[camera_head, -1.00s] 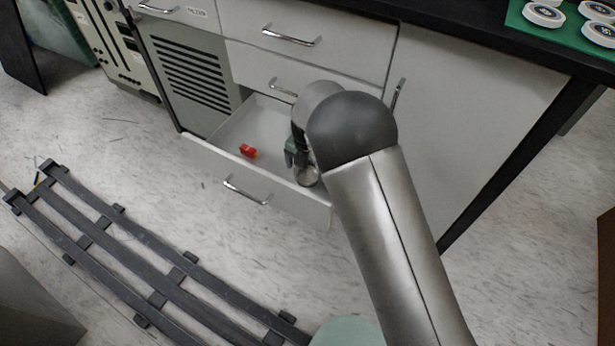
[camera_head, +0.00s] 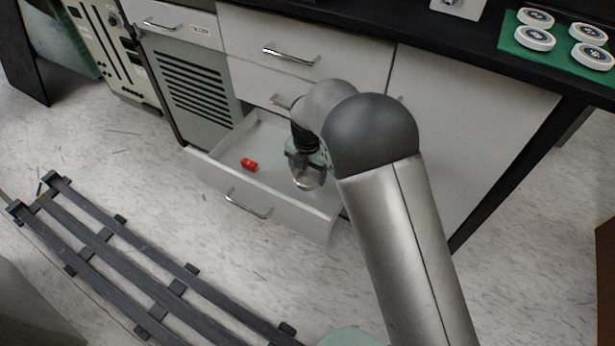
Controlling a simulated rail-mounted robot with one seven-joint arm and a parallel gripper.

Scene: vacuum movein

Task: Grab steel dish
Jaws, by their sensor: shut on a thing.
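The steel dish (camera_head: 308,179) is a small round shiny dish at the right end of the open bottom drawer (camera_head: 262,203). My gripper (camera_head: 304,164) points down over that end of the drawer and is shut on the dish. The dish hangs tilted below the fingers and seems to be above the drawer floor, though its exact height is hard to tell. The fingers are small here, and my arm hides part of the drawer's right side.
A small red object (camera_head: 249,164) lies in the drawer to the left. Closed drawers and a cabinet door (camera_head: 470,125) stand behind. White round discs (camera_head: 535,38) sit on a green mat on the black counter. Dark rails (camera_head: 150,265) lie on the floor at left.

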